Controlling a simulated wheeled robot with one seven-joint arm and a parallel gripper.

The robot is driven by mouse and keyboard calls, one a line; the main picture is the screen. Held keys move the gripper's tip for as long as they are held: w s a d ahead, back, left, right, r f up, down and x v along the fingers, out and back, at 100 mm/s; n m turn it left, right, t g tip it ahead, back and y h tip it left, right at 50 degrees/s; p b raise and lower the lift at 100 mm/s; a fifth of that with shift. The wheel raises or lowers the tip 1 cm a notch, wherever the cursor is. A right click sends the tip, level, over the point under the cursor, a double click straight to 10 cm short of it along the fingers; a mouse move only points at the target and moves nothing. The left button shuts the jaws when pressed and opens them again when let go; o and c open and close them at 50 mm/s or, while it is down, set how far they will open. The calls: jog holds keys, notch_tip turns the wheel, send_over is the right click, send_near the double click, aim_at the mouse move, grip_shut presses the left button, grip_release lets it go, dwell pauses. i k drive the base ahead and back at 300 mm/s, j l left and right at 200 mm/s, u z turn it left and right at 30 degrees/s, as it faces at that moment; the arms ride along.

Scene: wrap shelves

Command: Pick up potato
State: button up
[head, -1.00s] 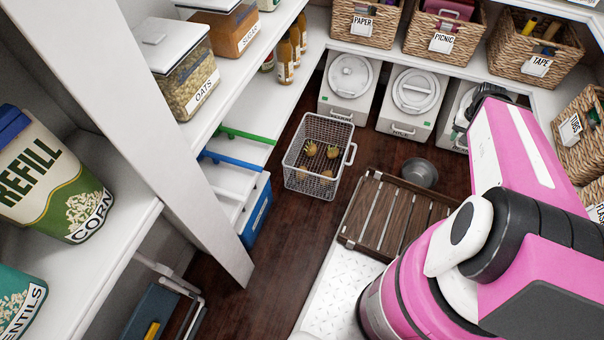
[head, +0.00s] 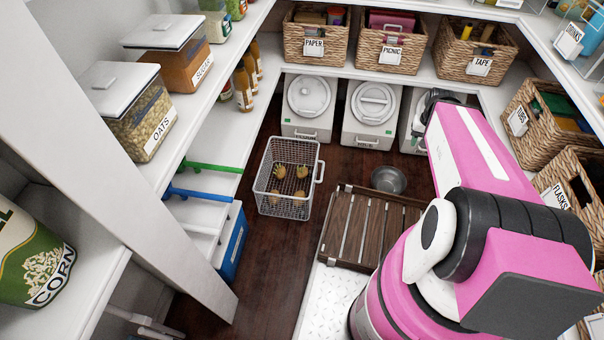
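Several small brown potatoes lie in a white wire basket (head: 291,204) on the dark wood floor, left of the middle of the head view. One potato (head: 302,171) shows near the back of the basket, and others lie near its front wall, partly hidden by the wire mesh. My pink and black arm fills the right side of the view. At its far end a dark part of my gripper (head: 432,103) shows in front of the white bins. Its fingertips are hidden, so its opening cannot be told. It is well apart from the basket.
A wooden slatted crate (head: 366,226) stands right of the basket, with a metal bowl (head: 388,180) behind it. White lidded bins (head: 371,112) line the back. A blue box (head: 232,245) stands under the left shelf. Dark floor is clear in front of the basket.

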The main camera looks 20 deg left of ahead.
aim_at(281, 172)
jog(key=u, duration=1.3)
jog(key=i+j, duration=0.1)
jog(key=j, duration=0.2)
